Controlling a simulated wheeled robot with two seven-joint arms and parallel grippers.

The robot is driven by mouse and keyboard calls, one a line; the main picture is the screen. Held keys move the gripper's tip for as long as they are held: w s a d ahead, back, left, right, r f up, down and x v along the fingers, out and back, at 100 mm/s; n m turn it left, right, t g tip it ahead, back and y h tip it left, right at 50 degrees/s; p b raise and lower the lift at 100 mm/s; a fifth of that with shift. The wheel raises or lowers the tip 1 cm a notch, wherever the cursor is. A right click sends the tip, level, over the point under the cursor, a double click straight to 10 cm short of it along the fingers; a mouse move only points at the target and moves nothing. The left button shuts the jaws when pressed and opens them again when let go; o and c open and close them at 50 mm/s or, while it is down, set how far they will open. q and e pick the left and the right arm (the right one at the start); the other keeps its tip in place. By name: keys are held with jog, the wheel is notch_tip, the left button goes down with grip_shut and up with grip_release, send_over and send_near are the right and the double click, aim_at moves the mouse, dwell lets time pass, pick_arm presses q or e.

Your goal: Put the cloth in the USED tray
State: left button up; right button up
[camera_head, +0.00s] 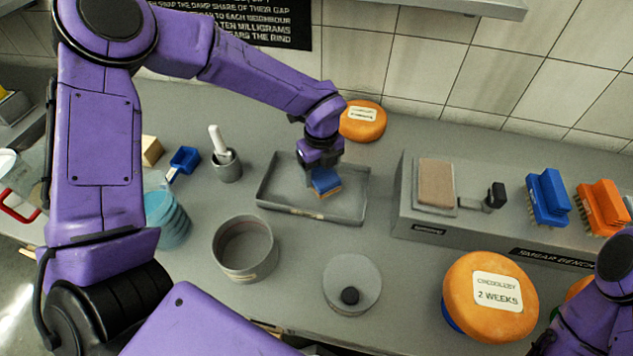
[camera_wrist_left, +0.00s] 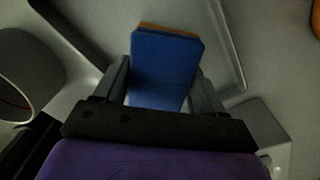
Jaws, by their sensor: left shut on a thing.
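In the left wrist view the cloth (camera_wrist_left: 163,65) sits between the two fingers (camera_wrist_left: 160,90). The grey tray (camera_head: 350,214) is shallow and rectangular, and a small label on its front wall is too small to read. The cloth is over the tray's floor, inside its outline; I cannot tell whether it touches the floor. My right gripper is out of view.
A mortar (camera_head: 228,170) is left, an orange cheese wheel (camera_head: 362,125) behind. The raised bench (camera_head: 480,232) with brushes (camera_head: 547,199) is right; a large cheese wheel (camera_head: 490,320) is front right.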

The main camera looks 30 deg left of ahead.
aim_at(315, 181)
pick_arm(q)
jog(key=f+b, duration=0.1)
jog(key=f, duration=0.1)
jog(key=a+f+b, duration=0.1)
jog(key=f, duration=0.1)
jog(key=shift+a+f+b, duration=0.15)
jog(key=shift+a+b, duration=0.05)
jog(key=shift+b, duration=0.2)
jog(key=shift+s+f, duration=0.1)
jog(key=shift+s, duration=0.15)
jog(key=shift+w, duration=0.15)
jog(key=shift+w+f, duration=0.15)
jog(key=shift+w, duration=0.1)
jog(key=o, duration=1)
jog(key=shift+s+r, duration=0.2)
